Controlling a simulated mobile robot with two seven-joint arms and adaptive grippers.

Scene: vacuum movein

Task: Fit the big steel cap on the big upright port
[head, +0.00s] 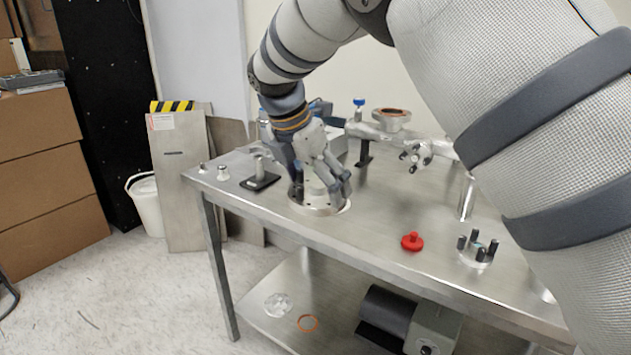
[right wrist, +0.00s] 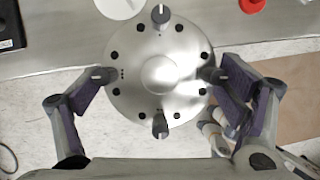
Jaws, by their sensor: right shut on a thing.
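My right gripper (head: 318,183) is shut on the big steel cap (head: 312,207) near the table's front left part. In the right wrist view the cap (right wrist: 158,112) is a round, shiny disc with a ring of dark holes and upright grey posts. The right fingertips (right wrist: 157,77) are at its left and right sides. Its underside is hidden. An upward-facing round flange with a copper-coloured ring (head: 392,114) stands at the back of the table, apart from the cap; it looks like the big upright port. My left gripper is not in view.
The steel table (head: 370,225) holds a red knob-like part (head: 412,242), a round piece with dark pegs (head: 478,250), a black-based stand (head: 260,180) and metal pipe fittings (head: 420,153). The table's front middle is mostly clear.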

